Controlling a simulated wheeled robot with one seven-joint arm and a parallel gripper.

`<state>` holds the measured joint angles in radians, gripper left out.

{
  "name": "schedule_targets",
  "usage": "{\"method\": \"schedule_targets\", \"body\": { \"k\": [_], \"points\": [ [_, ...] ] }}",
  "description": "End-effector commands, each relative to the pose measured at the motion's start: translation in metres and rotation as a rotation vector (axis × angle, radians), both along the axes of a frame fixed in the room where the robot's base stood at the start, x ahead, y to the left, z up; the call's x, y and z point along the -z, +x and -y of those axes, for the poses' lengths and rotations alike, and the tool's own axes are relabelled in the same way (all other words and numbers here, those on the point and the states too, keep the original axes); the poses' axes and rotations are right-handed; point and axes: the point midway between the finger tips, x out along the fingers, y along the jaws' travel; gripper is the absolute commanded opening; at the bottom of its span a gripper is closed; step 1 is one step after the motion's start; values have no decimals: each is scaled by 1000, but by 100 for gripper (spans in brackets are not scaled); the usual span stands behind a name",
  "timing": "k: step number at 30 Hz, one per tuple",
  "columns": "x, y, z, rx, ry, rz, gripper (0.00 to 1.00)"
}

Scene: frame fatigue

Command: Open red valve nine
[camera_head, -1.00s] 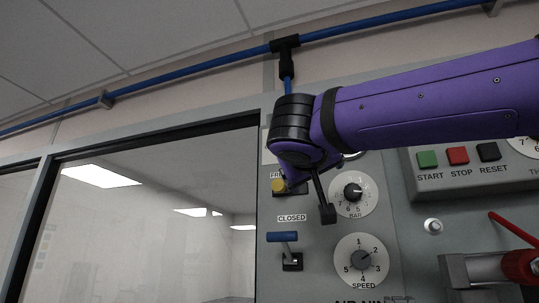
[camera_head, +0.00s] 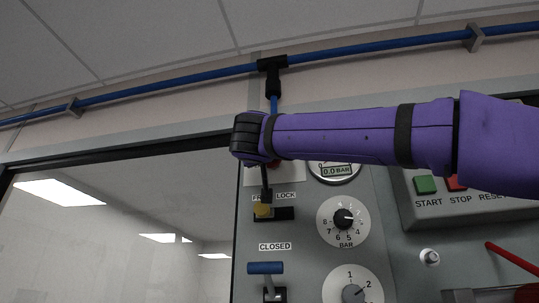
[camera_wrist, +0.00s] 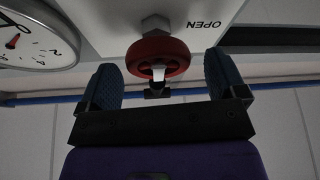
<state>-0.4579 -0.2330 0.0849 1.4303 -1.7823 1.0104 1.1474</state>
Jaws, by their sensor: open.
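The red round valve knob (camera_wrist: 158,57) is on a grey panel by the word OPEN, which reads upside down in the wrist view. A metal hex nut sits behind it. My gripper (camera_wrist: 163,80) is open, with one blue-padded finger on each side of the knob and gaps between; it is not closed on it. In the head view a small red part (camera_head: 275,163) shows just below my purple arm, and the rest of the valve is hidden. No number nine is readable.
A round gauge (camera_wrist: 36,40) is close beside one finger. Below my arm are a yellow-tipped lock lever (camera_head: 263,210), a BAR dial (camera_head: 343,221) and a blue lever (camera_head: 265,267) under CLOSED. A blue pipe (camera_head: 170,84) runs above. START buttons (camera_head: 425,185) are at right.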

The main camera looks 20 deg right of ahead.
Motion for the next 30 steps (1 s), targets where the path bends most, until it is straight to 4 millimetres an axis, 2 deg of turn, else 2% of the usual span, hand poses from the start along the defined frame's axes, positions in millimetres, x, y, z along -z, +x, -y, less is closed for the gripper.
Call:
{"method": "schedule_targets", "body": {
  "k": [6,16,22,23,30],
  "points": [
    [-7,15,9,0,1,0,90],
    [-8,17,10,-1,0,0,90],
    [-8,16,10,-1,0,0,44],
    [-8,16,10,-1,0,0,41],
    [-8,16,10,0,-13,-9,41]
  ]
}}
